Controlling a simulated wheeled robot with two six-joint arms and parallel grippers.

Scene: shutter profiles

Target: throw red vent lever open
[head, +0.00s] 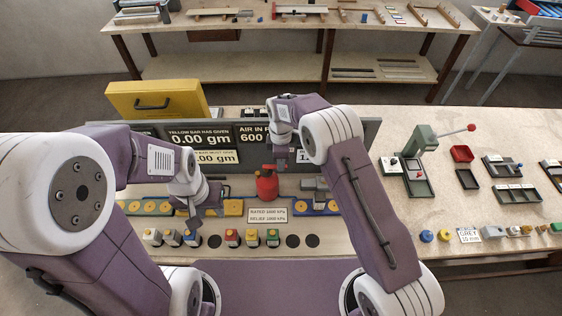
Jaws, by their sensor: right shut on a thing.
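A red upright fitting (266,185) with a narrow top stands at the middle of the bench rig, behind the rated-pressure label; I take it to be the red vent lever. My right gripper (272,166) reaches down from behind, at the top of this red fitting. It is shut there, and its fingertips are small and partly hidden. How far the lever is turned cannot be made out. My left gripper (194,212) hangs over the blue-and-yellow rail, left of the red fitting and apart from it. Its fingers are too small to judge.
Several coloured buttons (232,237) line the bench front. A display panel (200,137) and yellow case (155,99) stand behind. Bare bench lies between.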

